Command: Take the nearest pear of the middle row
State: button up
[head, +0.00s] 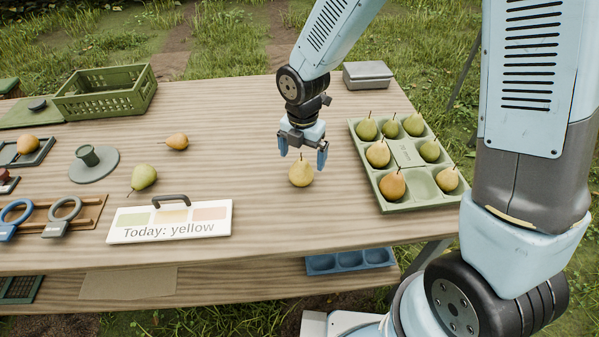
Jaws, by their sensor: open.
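My gripper (303,153) points down, with its blue fingers spread on either side of the stem of a yellow pear (301,174). That pear stands upright on the table, its body just below the fingertips; I cannot tell whether they touch. A green tray (408,202) at the right holds several pears in compartments. Three greenish pears (390,129) fill the back row.
A sign (170,222) reads "Today: yellow". A green pear (143,178) and an orange pear (176,142) lie left of centre. A green crate (106,94) and a grey box (367,75) stand behind. The wooden table (240,150) is clear around the gripper.

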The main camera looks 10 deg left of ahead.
aim_at(302, 170)
jog(key=shift+f, duration=3.25)
jog(key=shift+c, duration=0.2)
jog(key=shift+w, duration=0.1)
jog(key=c, duration=1.1)
jog(key=shift+r, duration=0.1)
